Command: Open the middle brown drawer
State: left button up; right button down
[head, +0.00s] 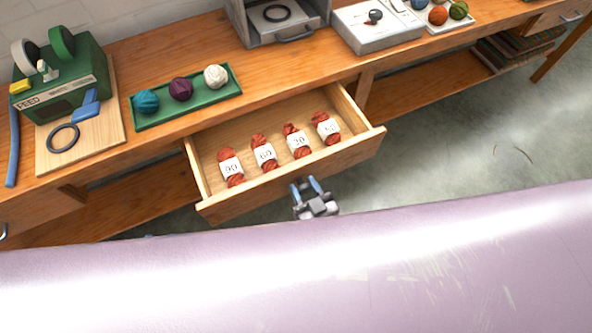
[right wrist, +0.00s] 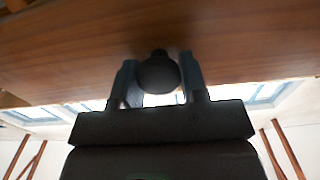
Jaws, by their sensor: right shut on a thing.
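The middle brown drawer (head: 223,208) stands pulled out from under the wooden bench. Several orange-red skeins with white number labels lie in a row inside it. My right gripper (head: 306,186) is at the drawer's front face, its blue fingers pointing at it. In the right wrist view its fingers are shut on a dark round knob (right wrist: 157,74) on the brown drawer front (right wrist: 90,55). My left gripper is not in view.
On the bench top (head: 290,96) are a green tray (head: 190,113) with three yarn balls, a green machine (head: 62,80) on a board, a grey box (head: 280,35) and a white box (head: 385,38). A lower shelf (head: 420,85) runs beneath. Grey floor (head: 450,150) is clear at the right.

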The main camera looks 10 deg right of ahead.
jog(key=shift+v, duration=0.85)
jog(key=c, duration=0.7)
grip_release()
jog(key=shift+s, duration=0.1)
